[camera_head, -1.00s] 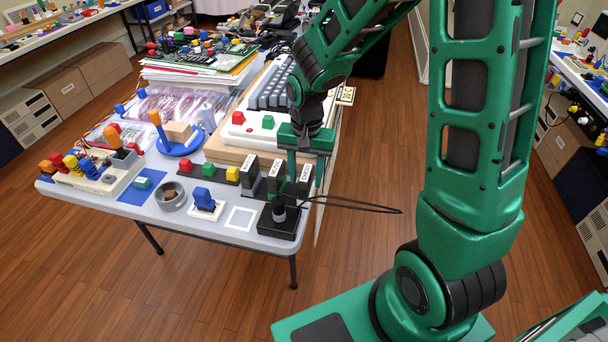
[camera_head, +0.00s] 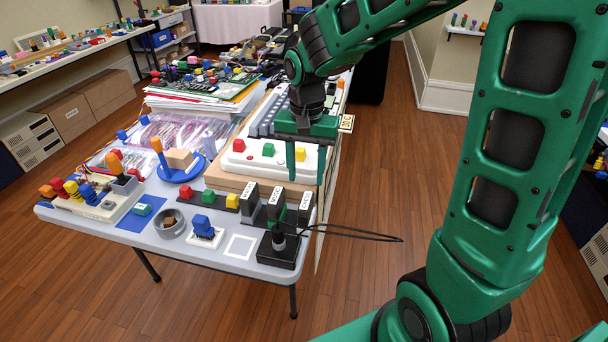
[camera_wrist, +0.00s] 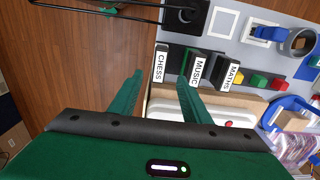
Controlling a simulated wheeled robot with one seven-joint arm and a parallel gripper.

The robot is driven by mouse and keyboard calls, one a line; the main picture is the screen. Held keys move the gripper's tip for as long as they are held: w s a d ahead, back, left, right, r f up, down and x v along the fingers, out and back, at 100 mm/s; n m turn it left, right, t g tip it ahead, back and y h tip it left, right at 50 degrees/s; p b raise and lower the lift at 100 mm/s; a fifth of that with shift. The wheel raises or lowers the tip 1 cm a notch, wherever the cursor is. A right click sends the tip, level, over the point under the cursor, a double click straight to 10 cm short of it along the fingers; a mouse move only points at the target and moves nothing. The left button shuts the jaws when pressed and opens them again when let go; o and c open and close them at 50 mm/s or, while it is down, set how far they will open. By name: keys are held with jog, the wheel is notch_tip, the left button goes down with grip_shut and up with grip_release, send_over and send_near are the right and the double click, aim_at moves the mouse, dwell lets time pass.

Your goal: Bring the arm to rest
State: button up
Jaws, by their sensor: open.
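My gripper (camera_head: 306,163) is green, points down and is open, with nothing between its fingers. In the head view it hangs over the right edge of the table, beside the white board with red, green and yellow buttons (camera_head: 268,150). In the wrist view its two fingers (camera_wrist: 158,97) are spread apart above the table edge. Three labelled blocks stand in front of it: Chess (camera_wrist: 159,63), Music (camera_wrist: 199,70) and Maths (camera_wrist: 232,75). My arm reaches in from the right.
The light table (camera_head: 172,235) is crowded. A black base with a joystick (camera_head: 279,248) and a cable stands at its near right corner. A grey ring bowl (camera_head: 170,223), a white square outline (camera_head: 240,247) and a blue dish (camera_head: 180,169) lie nearby. Wooden floor at right is clear.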

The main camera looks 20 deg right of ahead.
jog(key=shift+d, duration=0.1)
jog(key=s+d+r, duration=0.2)
jog(key=s+d, duration=0.6)
jog(key=s, duration=0.3)
jog(key=s+d+r, duration=0.1)
jog(key=s+d, duration=0.7)
jog(key=s, duration=0.4)
jog(key=shift+d+r+n, duration=0.35)
jog(key=shift+d+n, duration=0.05)
jog(key=shift+w+f, duration=0.25)
jog(key=shift+w, duration=0.3)
